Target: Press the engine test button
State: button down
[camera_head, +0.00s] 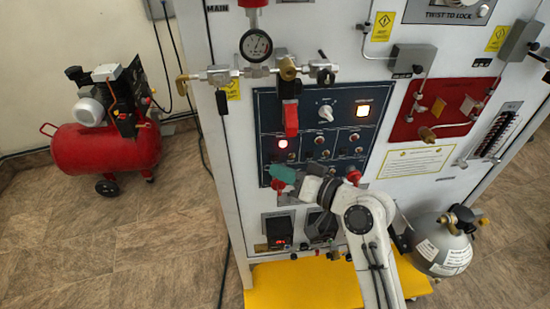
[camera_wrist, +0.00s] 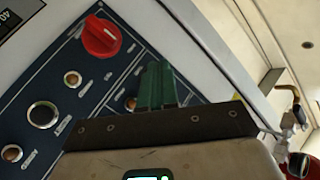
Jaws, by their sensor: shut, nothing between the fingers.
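The dark blue control panel (camera_head: 343,106) is on the front of the white trainer cabinet, with lit lamps, knobs and small buttons. My gripper (camera_head: 281,174) is in front of the panel's lower left part, its green fingers shut and empty. In the wrist view the fingers (camera_wrist: 157,84) cover part of the blue panel (camera_wrist: 66,52). A large dark round button (camera_wrist: 43,115), small round buttons (camera_wrist: 72,79) and a red knob (camera_wrist: 101,37) show left of the fingers. The labels are too small to read, so I cannot tell which one is the engine test button.
A red valve handle (camera_head: 291,120) hangs in front of the panel, under a pressure gauge (camera_head: 256,46). A red compressor (camera_head: 105,145) stands on the floor at left. A grey tank (camera_head: 441,247) stands at lower right, beside the yellow base (camera_head: 300,287).

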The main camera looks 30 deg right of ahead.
jog(key=shift+s+a+p, duration=0.15)
jog(key=shift+s+a, duration=0.1)
jog(key=shift+s, duration=0.55)
jog(key=shift+s+a+p, duration=0.15)
jog(key=shift+s+a, duration=0.15)
jog(key=shift+s, duration=0.5)
jog(key=shift+s+a+p, duration=0.15)
jog(key=shift+s+a, duration=0.1)
jog(key=shift+s, duration=0.55)
jog(key=s+f+n+g+h, duration=0.1)
jog(key=s+f+g+h, duration=0.1)
jog(key=s+f+g, duration=0.5)
jog(key=s+d+f+g+h, duration=0.2)
jog(key=s+f, duration=0.4)
jog(key=s, duration=0.4)
jog(key=s+d+f+g+h, duration=0.3)
jog(key=s+d+f+g, duration=0.1)
jog(key=s, duration=0.6)
jog(key=shift+s+d+f+n+g+h, duration=0.15)
jog(key=shift+d+f+n+g+h, duration=0.15)
jog(key=shift+d+f, duration=0.55)
